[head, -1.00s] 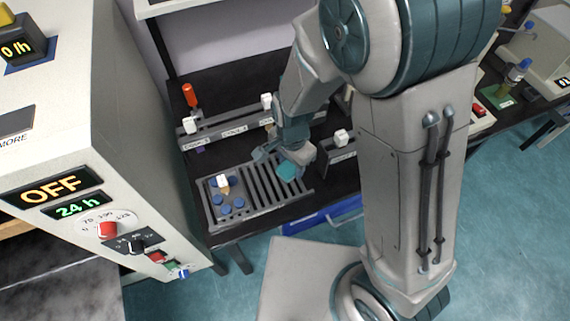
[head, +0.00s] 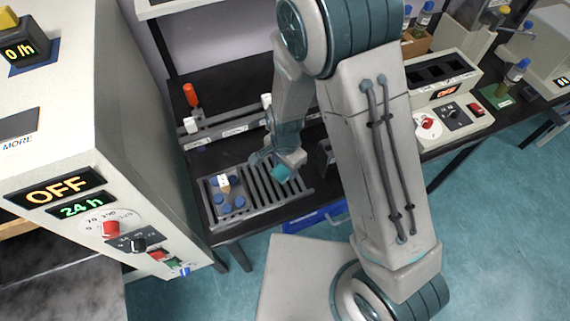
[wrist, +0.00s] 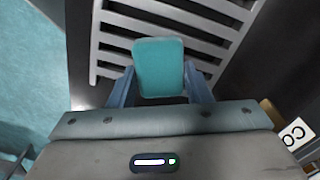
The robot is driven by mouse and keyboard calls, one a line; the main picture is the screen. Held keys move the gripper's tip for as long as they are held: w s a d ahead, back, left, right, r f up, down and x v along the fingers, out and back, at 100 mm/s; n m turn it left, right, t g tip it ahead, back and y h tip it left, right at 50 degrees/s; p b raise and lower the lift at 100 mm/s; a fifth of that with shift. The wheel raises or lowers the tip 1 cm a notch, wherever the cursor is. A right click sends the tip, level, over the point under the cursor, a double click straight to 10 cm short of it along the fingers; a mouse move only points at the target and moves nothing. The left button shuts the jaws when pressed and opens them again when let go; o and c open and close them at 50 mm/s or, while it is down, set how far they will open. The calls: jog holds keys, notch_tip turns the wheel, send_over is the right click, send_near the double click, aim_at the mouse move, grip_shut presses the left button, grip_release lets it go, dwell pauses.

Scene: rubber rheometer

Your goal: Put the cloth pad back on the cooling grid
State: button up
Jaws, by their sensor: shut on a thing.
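The cloth pad is a teal rounded block; in the wrist view the cloth pad (wrist: 159,68) sits between the fingers of my gripper (wrist: 160,88). My gripper is shut on it. In the head view the pad (head: 281,173) shows below my gripper (head: 277,163), over the right part of the cooling grid. The cooling grid (head: 262,190) is a dark slatted rack on the black bench; its pale bars (wrist: 115,32) lie behind the pad in the wrist view. I cannot tell whether the pad touches the bars.
Blue round pieces and a small white-topped item (head: 224,184) stand on the grid's left part. A labelled rail (head: 225,132) runs behind it, with a red-handled tool (head: 190,95). A large machine (head: 75,130) reading OFF stands at left. A blue drawer (head: 310,216) is below the bench.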

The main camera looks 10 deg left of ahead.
jog(key=shift+f, duration=0.2)
jog(key=o, duration=1)
jog(key=shift+c, duration=0.2)
jog(key=shift+r, duration=0.1)
notch_tip(320, 180, up, 12)
jog(key=shift+r, duration=0.15)
